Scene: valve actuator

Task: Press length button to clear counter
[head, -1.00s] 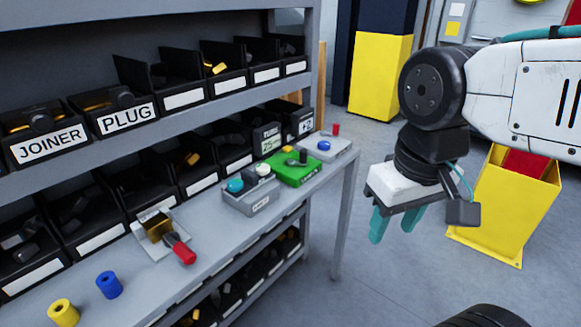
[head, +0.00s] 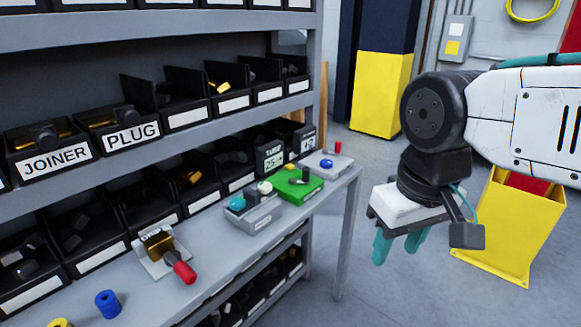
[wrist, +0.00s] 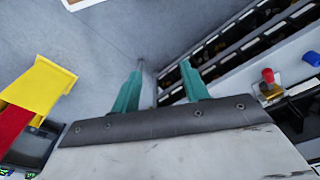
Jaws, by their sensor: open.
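My gripper (head: 399,246) hangs in free air right of the shelf, its teal fingers pointing down, apart and empty. Both fingers also show in the wrist view (wrist: 160,88), with nothing between them. On the shelf ledge stand a grey box (head: 254,216) with a teal button (head: 237,203) and a whitish knob, a green box (head: 298,188) with a black part on top, and a pale box (head: 318,168) with a blue button (head: 326,163) and a red part. Their labels are too small to read, so I cannot tell which is the length button. My gripper touches none of them.
A brass valve with a red handle (head: 183,271) sits on the ledge (head: 215,262), near blue (head: 108,303) and yellow (head: 59,323) cylinders. Black bins line the shelf behind. A yellow bin (head: 498,232) stands beyond my gripper; the floor between shelf and gripper is clear.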

